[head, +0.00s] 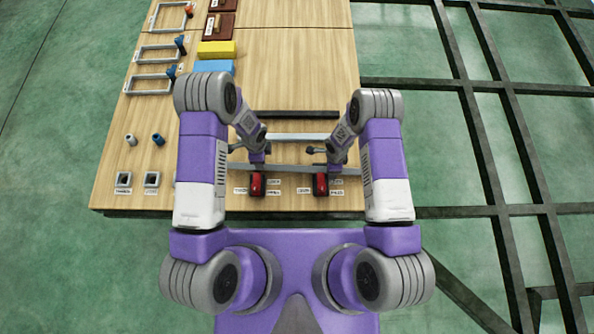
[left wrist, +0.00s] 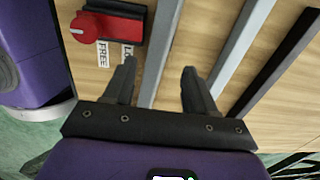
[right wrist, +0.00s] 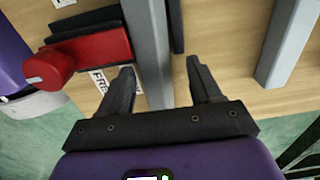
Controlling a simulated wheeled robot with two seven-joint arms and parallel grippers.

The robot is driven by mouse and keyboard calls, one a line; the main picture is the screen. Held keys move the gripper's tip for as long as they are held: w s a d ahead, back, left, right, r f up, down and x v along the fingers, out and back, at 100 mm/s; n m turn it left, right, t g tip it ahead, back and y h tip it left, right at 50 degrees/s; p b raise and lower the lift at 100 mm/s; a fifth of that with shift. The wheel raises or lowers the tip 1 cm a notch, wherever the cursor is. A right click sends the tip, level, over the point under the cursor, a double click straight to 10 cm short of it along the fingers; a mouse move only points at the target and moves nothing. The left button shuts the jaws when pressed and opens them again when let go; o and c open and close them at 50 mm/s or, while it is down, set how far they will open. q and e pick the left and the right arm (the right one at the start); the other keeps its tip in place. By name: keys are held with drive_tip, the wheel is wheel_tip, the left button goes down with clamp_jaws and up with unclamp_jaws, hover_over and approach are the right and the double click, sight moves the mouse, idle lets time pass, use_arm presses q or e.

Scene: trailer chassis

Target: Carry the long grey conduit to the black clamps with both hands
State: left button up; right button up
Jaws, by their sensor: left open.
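The long grey conduit (head: 290,168) lies crosswise near the table's front edge, passing over the black parts of two red-handled clamps (head: 257,184) (head: 320,184). My left gripper (head: 257,160) is open over it; in the left wrist view the conduit (left wrist: 164,45) runs between the spread fingers, beside a red handle (left wrist: 110,27). My right gripper (head: 335,160) is also open, with the conduit (right wrist: 149,45) between its fingers. A black clamp part (right wrist: 176,25) shows beside the conduit in the right wrist view. Whether the conduit is fully seated cannot be told.
A lighter grey bar (head: 295,137) and a black bar (head: 295,114) lie parallel behind the conduit. Frames, blue and yellow blocks (head: 216,50) and small fittings (head: 158,139) stand along the left side. Small labels lie by the clamps. The table's right rear is clear.

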drive_tip(key=shift+s+a+f, duration=0.1)
drive_tip(key=shift+f, duration=0.15)
drive_tip(key=shift+r, duration=0.45)
use_arm(q)
drive_tip(key=r, duration=0.2)
drive_tip(key=shift+w+r, duration=0.35)
use_arm(e)
wheel_tip(320, 180, up, 8)
drive_tip(key=shift+f, duration=0.2)
use_arm(q)
drive_tip(key=shift+s, duration=0.15)
